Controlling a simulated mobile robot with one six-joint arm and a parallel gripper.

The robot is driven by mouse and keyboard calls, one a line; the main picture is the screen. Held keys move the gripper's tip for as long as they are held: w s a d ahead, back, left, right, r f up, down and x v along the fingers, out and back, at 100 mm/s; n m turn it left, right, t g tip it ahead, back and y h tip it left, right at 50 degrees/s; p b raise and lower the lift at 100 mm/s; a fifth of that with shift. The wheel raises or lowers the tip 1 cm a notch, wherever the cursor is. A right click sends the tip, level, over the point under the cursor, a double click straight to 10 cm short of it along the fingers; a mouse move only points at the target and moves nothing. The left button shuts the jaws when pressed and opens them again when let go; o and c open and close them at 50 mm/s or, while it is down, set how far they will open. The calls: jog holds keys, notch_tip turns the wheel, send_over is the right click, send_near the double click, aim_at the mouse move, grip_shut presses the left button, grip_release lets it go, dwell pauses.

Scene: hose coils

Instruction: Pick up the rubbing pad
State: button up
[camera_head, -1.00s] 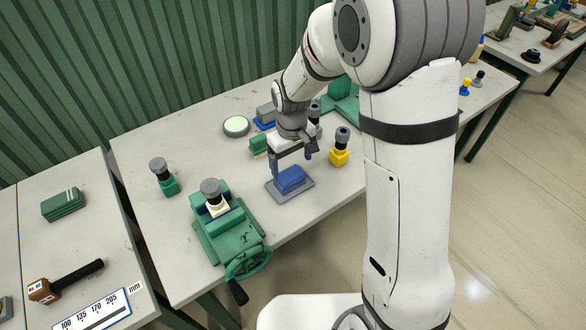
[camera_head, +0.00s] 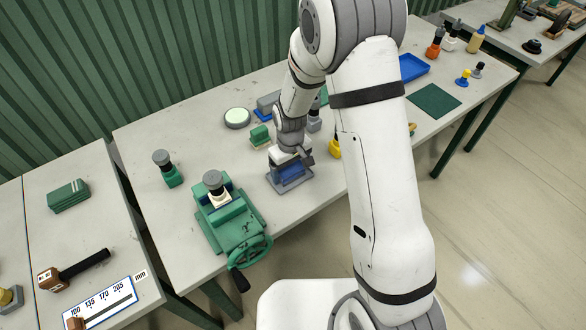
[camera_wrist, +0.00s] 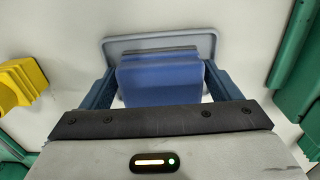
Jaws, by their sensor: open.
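The rubbing pad appears to be the blue block (camera_head: 291,173) lying on a shallow grey tray (camera_head: 291,185) near the table's front edge. My gripper (camera_head: 290,168) is down over it, pointing downward. In the wrist view the blue block (camera_wrist: 160,80) lies between the two open fingers of my gripper (camera_wrist: 158,88), one on each side. A narrow gap shows near the right finger; contact on the left cannot be told. The grey tray (camera_wrist: 120,47) shows beyond the block. My wrist hides part of the block's top in the head view.
A green vise (camera_head: 232,218) holding a grey-capped piece stands to the left. A green block with a tan base (camera_head: 260,137) and a round pale-topped disc (camera_head: 237,117) lie behind. A yellow-based piece (camera_head: 335,149) is close on the right, partly behind my arm.

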aim_at(291, 166)
jog(key=shift+c, duration=0.3)
jog(key=c, duration=0.7)
notch_tip(291, 166, up, 10)
jog(key=shift+r+b, duration=0.1)
jog(key=shift+b, duration=0.75)
